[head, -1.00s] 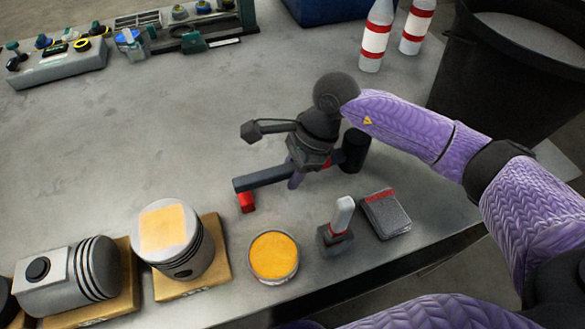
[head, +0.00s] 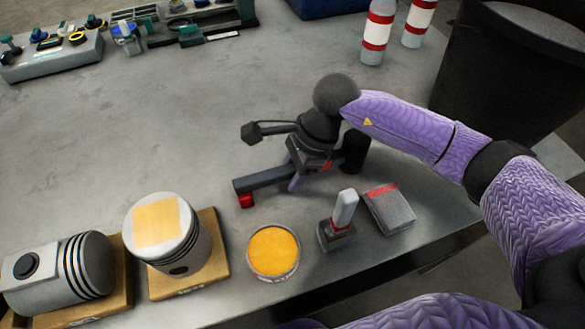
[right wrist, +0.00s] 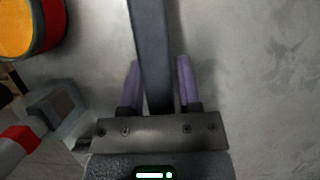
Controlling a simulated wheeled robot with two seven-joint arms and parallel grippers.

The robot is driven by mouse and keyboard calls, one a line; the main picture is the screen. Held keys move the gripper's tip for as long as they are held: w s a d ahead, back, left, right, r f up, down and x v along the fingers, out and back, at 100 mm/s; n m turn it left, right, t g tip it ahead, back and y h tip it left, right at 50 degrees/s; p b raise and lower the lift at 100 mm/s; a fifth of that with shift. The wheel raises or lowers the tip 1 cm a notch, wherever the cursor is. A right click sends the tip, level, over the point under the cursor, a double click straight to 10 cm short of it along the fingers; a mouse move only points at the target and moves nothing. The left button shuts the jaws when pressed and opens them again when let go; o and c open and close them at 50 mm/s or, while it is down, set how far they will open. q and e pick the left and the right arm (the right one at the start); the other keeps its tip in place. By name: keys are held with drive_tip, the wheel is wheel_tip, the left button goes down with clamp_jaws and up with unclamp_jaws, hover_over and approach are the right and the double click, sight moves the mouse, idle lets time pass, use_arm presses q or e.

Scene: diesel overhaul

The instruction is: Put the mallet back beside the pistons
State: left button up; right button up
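The mallet (head: 262,180) lies sideways as a long dark bar with a black round end at its right. My right gripper (head: 297,182) points down over the bar, a purple finger on each side. Whether the bar is clear of the bench cannot be told. One piston (head: 165,235) stands upright on a wooden board at the lower left, and another (head: 70,268) lies beside it. My left gripper is out of view.
A small red block shows at the bar's left end (head: 246,201). An orange-topped tin (head: 273,252), a brush (head: 343,215) and a grey pad (head: 390,210) sit along the near edge. Bottles (head: 378,30) and trays (head: 50,55) stand farther back. The bench middle is clear.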

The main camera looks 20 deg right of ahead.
drive_tip(key=o, duration=0.3)
drive_tip(key=shift+o, duration=0.2)
